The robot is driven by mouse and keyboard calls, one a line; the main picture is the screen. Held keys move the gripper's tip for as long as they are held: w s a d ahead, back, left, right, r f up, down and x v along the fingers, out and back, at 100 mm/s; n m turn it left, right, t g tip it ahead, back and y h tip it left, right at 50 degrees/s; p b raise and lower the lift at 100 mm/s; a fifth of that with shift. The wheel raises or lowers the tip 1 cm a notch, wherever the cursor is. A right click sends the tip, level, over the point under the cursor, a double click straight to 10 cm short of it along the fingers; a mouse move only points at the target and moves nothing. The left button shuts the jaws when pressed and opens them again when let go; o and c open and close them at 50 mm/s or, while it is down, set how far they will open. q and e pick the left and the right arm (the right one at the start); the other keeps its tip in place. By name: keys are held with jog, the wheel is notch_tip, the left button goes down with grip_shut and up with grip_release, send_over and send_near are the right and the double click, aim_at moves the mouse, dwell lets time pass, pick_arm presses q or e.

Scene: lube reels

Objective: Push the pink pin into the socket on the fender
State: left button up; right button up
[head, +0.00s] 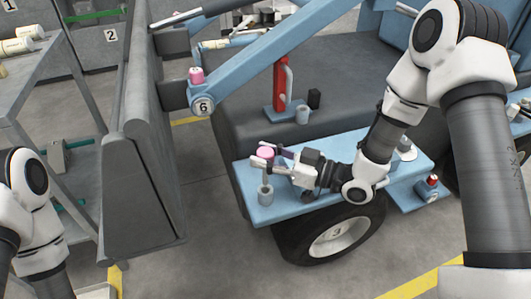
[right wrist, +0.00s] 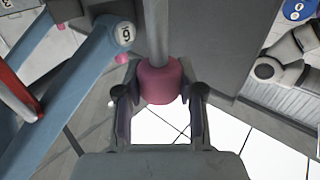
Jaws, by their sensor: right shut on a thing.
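The pink pin (head: 265,152) has a pink head and a grey shank. My right gripper (head: 262,157) is shut on its head, above the blue fender (head: 308,196). In the right wrist view the pink head (right wrist: 160,84) sits between the two dark fingers. The grey socket (head: 265,197) is a short upright cylinder near the fender's left end. The pin stands about upright over it, and the shank meets the socket's top. I cannot tell how deep the tip is. My left gripper is out of view.
A blue boom (head: 265,62) marked 6 crosses above, with another pink piece (head: 197,75) at its end. A red post (head: 280,83) stands behind the fender, near a small grey cylinder (head: 302,115). A grey upright panel (head: 145,150) stands left. Open floor lies front left.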

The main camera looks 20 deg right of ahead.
aim_at(266, 184)
jog(key=shift+f+b, duration=1.95)
jog(key=shift+f, duration=1.1)
jog(key=o, duration=1.2)
jog(key=shift+o, duration=0.2)
jog(key=v, duration=1.2)
